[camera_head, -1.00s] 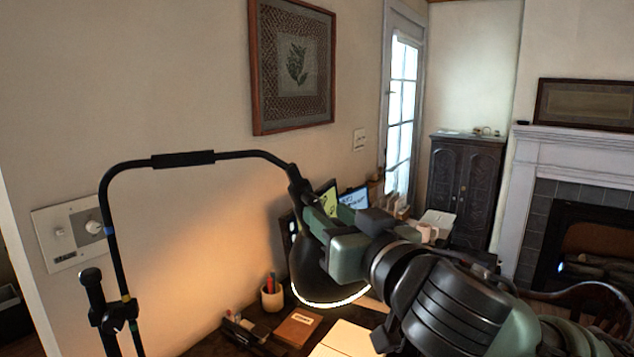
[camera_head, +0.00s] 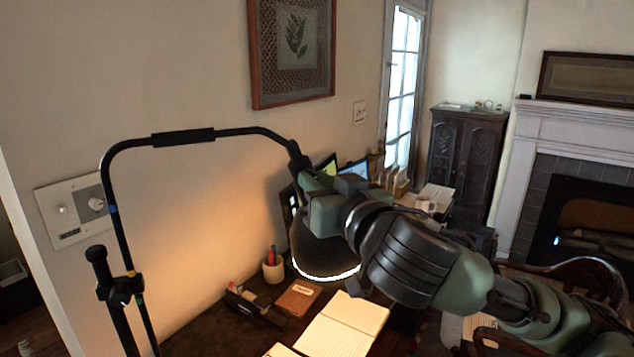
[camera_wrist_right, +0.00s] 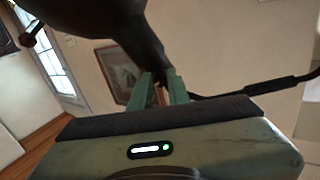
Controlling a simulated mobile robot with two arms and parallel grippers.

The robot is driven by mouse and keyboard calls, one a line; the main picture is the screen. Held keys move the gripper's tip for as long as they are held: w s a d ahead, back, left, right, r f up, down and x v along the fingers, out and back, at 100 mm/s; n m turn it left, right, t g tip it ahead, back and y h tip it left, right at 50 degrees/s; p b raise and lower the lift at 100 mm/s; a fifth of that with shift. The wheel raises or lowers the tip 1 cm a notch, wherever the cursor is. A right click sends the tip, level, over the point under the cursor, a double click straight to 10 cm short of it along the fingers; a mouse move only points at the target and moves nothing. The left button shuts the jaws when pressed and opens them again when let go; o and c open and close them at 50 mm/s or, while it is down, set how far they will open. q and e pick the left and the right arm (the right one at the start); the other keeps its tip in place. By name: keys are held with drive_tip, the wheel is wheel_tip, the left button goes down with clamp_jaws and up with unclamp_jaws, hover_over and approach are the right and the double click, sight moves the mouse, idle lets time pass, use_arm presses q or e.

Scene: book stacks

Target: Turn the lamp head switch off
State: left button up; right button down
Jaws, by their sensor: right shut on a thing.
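The black lamp head (camera_head: 318,257) hangs at the end of a thin bent black lamp arm (camera_head: 225,133). Its rim glows and warm light falls on the wall, so the lamp is lit. My right gripper (camera_head: 303,176) is shut on the narrow top of the lamp head, just below the arm's joint. In the right wrist view the two green fingers (camera_wrist_right: 163,88) close around the dark neck of the lamp head (camera_wrist_right: 140,42). The switch itself is hidden or too small to make out. My left gripper is not in view.
Below the lamp is a desk with an open notebook (camera_head: 345,322), a brown book (camera_head: 299,296), a pen cup (camera_head: 273,266) and a dark organizer (camera_head: 252,305). Monitors (camera_head: 354,172) stand behind my gripper. A wooden chair (camera_head: 590,275) is at right.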

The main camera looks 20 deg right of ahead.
drive_tip(key=shift+n, duration=0.3)
drive_tip(key=n+p, duration=0.2)
drive_tip(key=n, duration=0.2)
drive_tip(key=n+p, duration=0.2)
drive_tip(key=n, duration=0.3)
drive_tip(key=n+p, duration=0.2)
drive_tip(key=n, duration=0.2)
drive_tip(key=shift+r, duration=0.25)
drive_tip(key=shift+n+h+p, duration=0.3)
drive_tip(key=shift+n+p, duration=0.55)
drive_tip(key=shift+n, duration=1.15)
drive_tip(key=shift+d, duration=0.1)
drive_tip(key=c, duration=1.3)
unclamp_jaws()
drive_tip(key=shift+c, duration=0.2)
drive_tip(key=shift+f, duration=0.1)
